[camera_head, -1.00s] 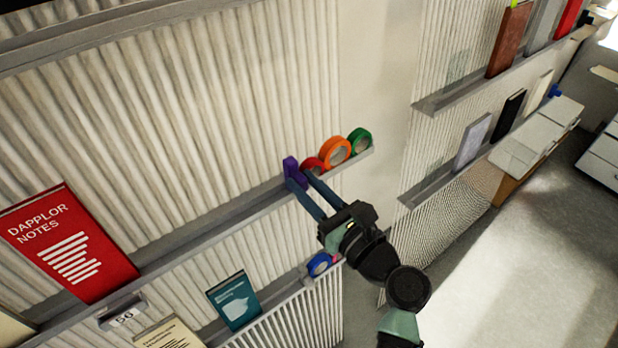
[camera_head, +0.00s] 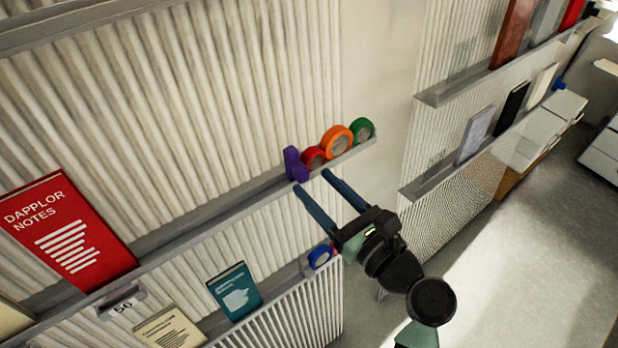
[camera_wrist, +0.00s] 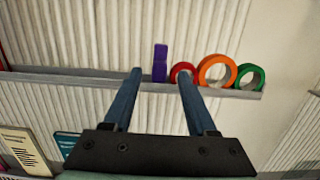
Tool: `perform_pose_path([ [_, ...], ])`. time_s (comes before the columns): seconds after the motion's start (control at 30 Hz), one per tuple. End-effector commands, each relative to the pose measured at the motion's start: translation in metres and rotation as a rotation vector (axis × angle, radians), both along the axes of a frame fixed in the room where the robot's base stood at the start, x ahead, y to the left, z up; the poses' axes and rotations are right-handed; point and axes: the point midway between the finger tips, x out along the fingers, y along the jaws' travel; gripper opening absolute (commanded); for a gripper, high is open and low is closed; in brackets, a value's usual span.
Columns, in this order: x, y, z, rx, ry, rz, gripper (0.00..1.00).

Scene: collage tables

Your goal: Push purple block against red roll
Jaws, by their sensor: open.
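The purple block (camera_head: 294,164) stands upright on the upper shelf, just left of the red roll (camera_head: 313,157). In the wrist view, the purple block (camera_wrist: 160,63) and the red roll (camera_wrist: 182,72) sit side by side, very close; I cannot tell for sure whether they touch. My gripper (camera_head: 313,180) is open and empty, in front of the shelf and a little below the block and roll. In the wrist view my gripper (camera_wrist: 161,72) has its two fingers spread, with the purple block showing between them, farther off.
An orange roll (camera_head: 337,139) and a green roll (camera_head: 362,130) stand right of the red roll, near the shelf's end. A blue roll (camera_head: 320,256) sits on the lower shelf. A red book (camera_head: 62,228) leans far left.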

Motion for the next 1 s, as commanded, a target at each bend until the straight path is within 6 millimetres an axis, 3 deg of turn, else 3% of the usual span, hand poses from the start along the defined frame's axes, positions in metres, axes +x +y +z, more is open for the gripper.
perform_pose_path([
  [0.2,-0.041,-0.031,-0.004,-0.001,-0.001,-0.006,0.57],
  [0.4,-0.066,-0.049,-0.002,0.000,0.000,-0.004,0.57],
  [0.6,-0.076,-0.055,-0.001,0.000,0.001,-0.001,0.57],
  [1.0,-0.076,-0.055,-0.001,0.000,0.001,-0.001,0.57],
])
